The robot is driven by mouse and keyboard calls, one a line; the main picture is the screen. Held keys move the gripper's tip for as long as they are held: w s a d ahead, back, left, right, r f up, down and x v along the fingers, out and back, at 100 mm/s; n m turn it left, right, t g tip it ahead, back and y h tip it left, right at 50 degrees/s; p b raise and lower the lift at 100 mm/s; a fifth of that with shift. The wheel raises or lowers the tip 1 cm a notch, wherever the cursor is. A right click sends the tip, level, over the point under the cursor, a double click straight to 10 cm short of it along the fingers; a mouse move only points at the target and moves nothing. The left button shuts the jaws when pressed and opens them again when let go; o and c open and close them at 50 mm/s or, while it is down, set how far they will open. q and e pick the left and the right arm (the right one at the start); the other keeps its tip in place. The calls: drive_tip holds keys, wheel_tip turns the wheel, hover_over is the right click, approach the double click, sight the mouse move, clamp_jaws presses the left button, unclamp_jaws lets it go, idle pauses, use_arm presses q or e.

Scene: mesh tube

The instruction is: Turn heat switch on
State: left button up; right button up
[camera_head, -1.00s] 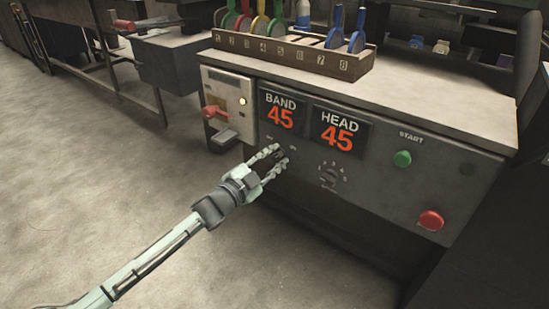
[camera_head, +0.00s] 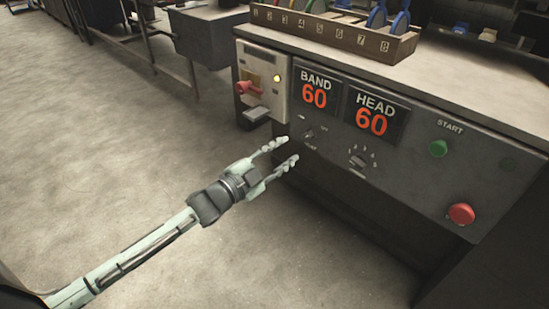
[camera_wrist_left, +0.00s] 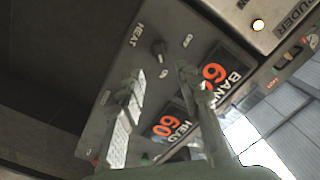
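The heat switch (camera_head: 309,134) is a small dark knob on the grey control panel, below the BAND display. In the left wrist view the dark knob (camera_wrist_left: 158,47) sits beside the HEAT label, with two small position labels near it. Which position it points to is too small to read surely. My left gripper (camera_head: 287,150) is open and empty, just left of and below the switch, apart from it. In the left wrist view my open fingers (camera_wrist_left: 160,76) lie on either side of the line to the knob. My right gripper is not in view.
A rotary dial (camera_head: 357,160), a green START button (camera_head: 438,148) and a red button (camera_head: 461,214) lie to the right. A red-handled switch (camera_head: 249,88) is on the left box.

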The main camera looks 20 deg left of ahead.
use_arm(q)
drive_tip(key=v, duration=0.3)
drive_tip(key=shift+s+a, duration=0.1)
drive_tip(key=shift+s, duration=0.2)
drive_tip(key=shift+f, duration=0.1)
drive_tip(key=s+a+f+n+g+y+p, duration=0.3)
drive_tip(key=f+n+y, duration=0.2)
drive_tip(key=f, duration=0.2)
drive_tip(key=s+f+n+g+y+p, duration=0.1)
drive_tip(key=s+f+n+g, duration=0.2)
drive_tip(key=s, duration=0.8)
drive_tip(key=s+f+n+g+y+p, duration=0.1)
drive_tip(key=s+f+n+g, duration=0.2)
drive_tip(key=s+f+g, duration=0.5)
drive_tip(key=s+f, duration=0.1)
drive_tip(key=s, duration=0.1)
drive_tip(key=shift+s+a+n+y+p, duration=0.3)
drive_tip(key=shift+s+p, duration=0.1)
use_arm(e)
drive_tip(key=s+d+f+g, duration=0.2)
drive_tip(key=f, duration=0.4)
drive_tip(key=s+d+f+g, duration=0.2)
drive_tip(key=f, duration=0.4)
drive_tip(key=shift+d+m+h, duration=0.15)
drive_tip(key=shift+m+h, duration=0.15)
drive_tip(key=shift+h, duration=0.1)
